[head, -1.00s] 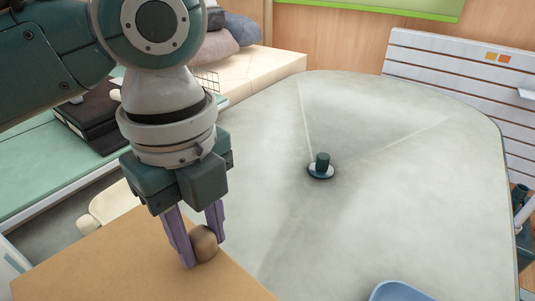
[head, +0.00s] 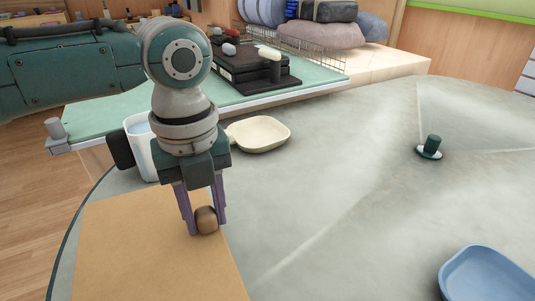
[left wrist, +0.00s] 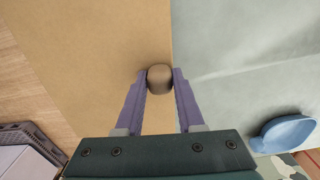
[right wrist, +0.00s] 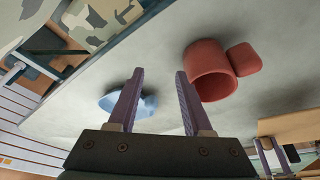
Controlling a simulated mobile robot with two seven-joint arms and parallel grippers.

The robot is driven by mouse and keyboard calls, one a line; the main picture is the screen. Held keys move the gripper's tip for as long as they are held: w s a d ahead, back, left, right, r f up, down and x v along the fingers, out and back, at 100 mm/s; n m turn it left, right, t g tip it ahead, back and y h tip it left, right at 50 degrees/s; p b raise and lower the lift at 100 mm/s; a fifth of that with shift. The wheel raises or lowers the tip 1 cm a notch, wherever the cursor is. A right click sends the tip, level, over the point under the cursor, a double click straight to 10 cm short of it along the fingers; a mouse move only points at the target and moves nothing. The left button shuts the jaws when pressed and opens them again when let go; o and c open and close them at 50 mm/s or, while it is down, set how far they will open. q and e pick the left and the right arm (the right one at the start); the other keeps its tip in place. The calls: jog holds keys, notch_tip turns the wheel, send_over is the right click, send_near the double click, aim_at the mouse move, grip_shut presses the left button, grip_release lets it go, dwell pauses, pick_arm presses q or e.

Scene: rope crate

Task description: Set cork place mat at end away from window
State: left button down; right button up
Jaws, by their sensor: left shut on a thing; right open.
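The cork place mat (head: 150,255) is a flat tan sheet at the lower left of the head view, with a round brown knob (head: 206,220) near its right edge. My left gripper (head: 205,225) points down and is shut on this knob. In the left wrist view the mat (left wrist: 90,60) fills the left half, and the knob (left wrist: 159,78) sits between the fingertips. I cannot tell whether the mat touches the grey table (head: 340,220) or hangs just above it. My right gripper (right wrist: 158,80) is open and empty, seen only in the right wrist view.
A white pitcher (head: 141,150) and a cream dish (head: 260,134) are behind the left gripper. A dark green knob on a disc (head: 431,147) stands on the table. A blue dish (head: 488,275) is at lower right. A red mug (right wrist: 211,72) shows in the right wrist view. The table's middle is clear.

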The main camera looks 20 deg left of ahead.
aim_at(210, 240)
pick_arm(q)
jog(key=shift+r, duration=0.15)
jog(key=shift+f+b, duration=1.8)
jog(key=shift+f, duration=1.35)
pick_arm(e)
jog(key=shift+f, duration=1.75)
pick_arm(q)
jog(key=shift+f+b, duration=0.4)
jog(key=shift+f, duration=0.1)
pick_arm(e)
jog(key=shift+s+f, duration=0.1)
jog(key=shift+f, duration=0.3)
pick_arm(q)
jog(key=shift+c, duration=2.2)
grip_release()
notch_tip(210, 240, up, 9)
jog(key=p, duration=0.3)
jog(key=shift+r, duration=0.5)
pick_arm(e)
jog(key=shift+r, duration=1.65)
